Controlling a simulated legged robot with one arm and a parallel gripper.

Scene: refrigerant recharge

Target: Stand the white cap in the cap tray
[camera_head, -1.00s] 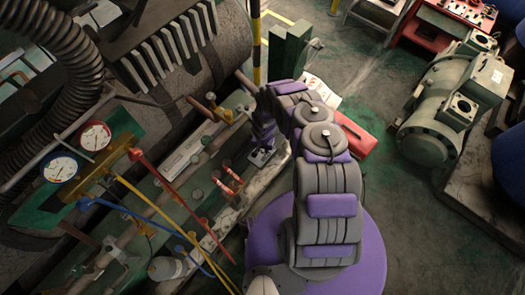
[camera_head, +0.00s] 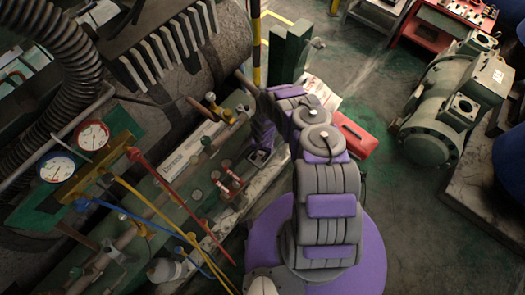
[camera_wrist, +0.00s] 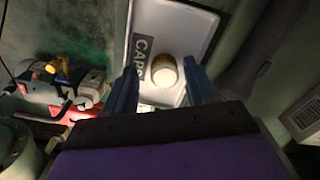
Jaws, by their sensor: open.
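The white cap (camera_wrist: 163,71) shows in the wrist view, with a pale round top and a tan side. It appears to stand upright inside the cap tray (camera_wrist: 192,22), a pale tray with a dark rim and a "CAPS" label beside the cap. My gripper (camera_wrist: 161,66) is open, its two blue-grey fingers on either side of the cap in the picture, with gaps showing. How far the fingertips are from the cap in depth I cannot tell. In the head view my gripper (camera_head: 262,153) is small beyond my arm, and the cap cannot be made out.
Red-handled valves (camera_head: 232,182) and pipes lie left of my gripper. Red and blue gauges (camera_head: 75,150) with coloured hoses stand further left. A red box (camera_head: 356,136) lies right of my arm. A green post (camera_head: 292,52) stands beyond it. The floor at right is partly clear.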

